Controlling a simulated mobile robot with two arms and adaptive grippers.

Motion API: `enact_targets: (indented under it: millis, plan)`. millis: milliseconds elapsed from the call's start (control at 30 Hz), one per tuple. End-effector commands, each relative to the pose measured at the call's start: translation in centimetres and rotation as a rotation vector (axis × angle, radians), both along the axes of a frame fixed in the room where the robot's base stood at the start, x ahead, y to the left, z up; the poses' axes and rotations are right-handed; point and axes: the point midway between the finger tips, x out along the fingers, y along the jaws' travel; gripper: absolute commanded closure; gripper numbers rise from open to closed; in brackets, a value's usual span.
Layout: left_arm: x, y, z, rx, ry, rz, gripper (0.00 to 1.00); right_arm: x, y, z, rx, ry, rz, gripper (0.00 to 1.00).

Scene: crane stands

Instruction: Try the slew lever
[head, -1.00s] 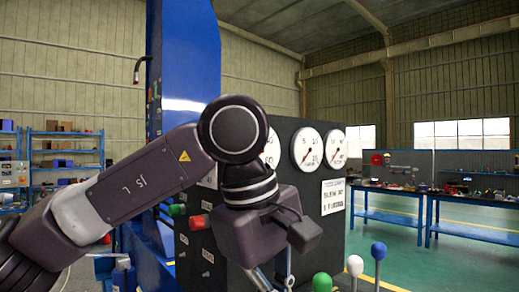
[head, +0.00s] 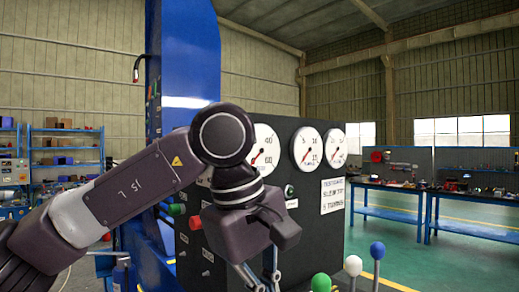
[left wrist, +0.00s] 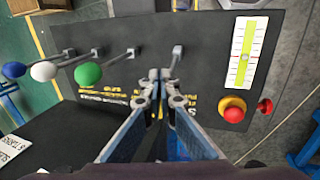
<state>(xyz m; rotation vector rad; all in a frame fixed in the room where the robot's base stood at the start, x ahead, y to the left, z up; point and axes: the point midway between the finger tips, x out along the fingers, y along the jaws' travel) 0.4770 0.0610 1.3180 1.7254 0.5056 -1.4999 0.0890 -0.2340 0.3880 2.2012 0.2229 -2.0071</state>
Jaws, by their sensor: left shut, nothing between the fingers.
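In the head view, levers with a green knob (head: 321,282), a white knob (head: 353,265) and a blue knob (head: 377,251) stand in a row. The left wrist view shows the same blue knob (left wrist: 14,70), white knob (left wrist: 43,71) and green knob (left wrist: 88,73). A further lever stem (left wrist: 177,57) rises from the panel towards my fingers; its knob is hidden. I cannot read which lever is the slew one. My left gripper (head: 262,281) is shut and empty, its fingertips (left wrist: 160,78) at that stem; I cannot tell whether they touch it. My right gripper is out of view.
The black console (head: 325,222) carries round gauges (head: 307,149) and a label (head: 333,196). On the lever panel (left wrist: 215,60) are a yellow-green scale (left wrist: 242,55) and a red button (left wrist: 233,114). A blue column (head: 187,60) stands behind; workbenches (head: 400,190) are far right.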

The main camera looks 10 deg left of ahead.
Motion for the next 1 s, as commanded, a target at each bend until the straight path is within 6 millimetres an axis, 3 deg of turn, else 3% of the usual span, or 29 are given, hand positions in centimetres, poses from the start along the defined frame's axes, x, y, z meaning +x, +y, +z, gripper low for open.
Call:
enact_targets:
  millis: [200,1000]
  plan:
    - [0.69,0.85,0.17,0.000,-0.003,0.007,1.00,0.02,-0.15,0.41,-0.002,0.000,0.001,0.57]
    - [0.89,1.07,0.15,0.001,-0.005,0.007,1.00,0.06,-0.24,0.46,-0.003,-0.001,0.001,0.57]
